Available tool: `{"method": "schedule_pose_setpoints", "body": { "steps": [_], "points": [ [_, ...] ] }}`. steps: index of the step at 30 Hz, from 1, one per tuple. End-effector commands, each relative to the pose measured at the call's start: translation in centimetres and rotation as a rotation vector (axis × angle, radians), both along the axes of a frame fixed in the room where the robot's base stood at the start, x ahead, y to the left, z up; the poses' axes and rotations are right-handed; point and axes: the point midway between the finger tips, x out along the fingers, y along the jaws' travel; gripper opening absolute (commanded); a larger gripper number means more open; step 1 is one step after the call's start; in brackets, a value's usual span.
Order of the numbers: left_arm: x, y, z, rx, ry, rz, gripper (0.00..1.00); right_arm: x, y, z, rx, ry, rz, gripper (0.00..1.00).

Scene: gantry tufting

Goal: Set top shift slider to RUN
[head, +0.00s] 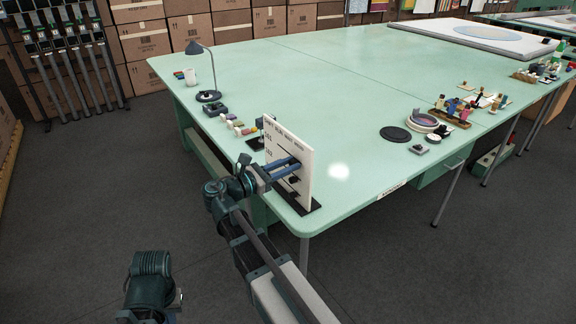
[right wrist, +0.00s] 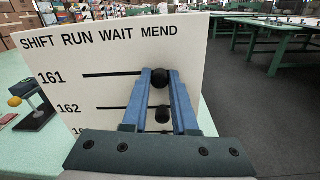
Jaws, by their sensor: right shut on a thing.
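A white upright board (head: 284,140) stands at the table's near left corner. In the right wrist view the board (right wrist: 60,75) reads SHIFT, RUN, WAIT, MEND across the top, with rows 161 and 162 and a partly hidden third row below. The top slider's black knob (right wrist: 160,78) is on row 161, roughly below MEND; its dark slot (right wrist: 110,75) runs left to about below RUN. My right gripper (head: 297,164) is shut on this knob, its blue fingers either side. The row 162 knob (right wrist: 162,115) shows between the fingers, lower down. My left gripper is not in view.
The green table (head: 350,100) stretches behind the board. A desk lamp (head: 208,95), small coloured pieces (head: 240,126) and a dark disc (head: 395,134) stand on it. The table top just right of the board is clear.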

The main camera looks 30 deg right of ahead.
Motion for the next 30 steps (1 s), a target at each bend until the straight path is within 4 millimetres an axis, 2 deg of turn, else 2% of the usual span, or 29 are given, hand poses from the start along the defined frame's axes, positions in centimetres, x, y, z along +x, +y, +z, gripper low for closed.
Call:
{"method": "schedule_pose_setpoints", "body": {
  "steps": [23, 26, 30],
  "points": [
    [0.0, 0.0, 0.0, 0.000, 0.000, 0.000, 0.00, 0.1, 0.0, 0.0, 0.001, 0.000, 0.001, 0.00],
    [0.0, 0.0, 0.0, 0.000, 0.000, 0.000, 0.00, 0.9, 0.1, 0.0, 0.001, 0.000, 0.001, 0.00],
    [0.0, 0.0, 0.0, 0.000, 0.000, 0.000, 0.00, 3.5, 0.3, 0.0, 0.001, 0.000, 0.002, 0.00]
  ]
}}
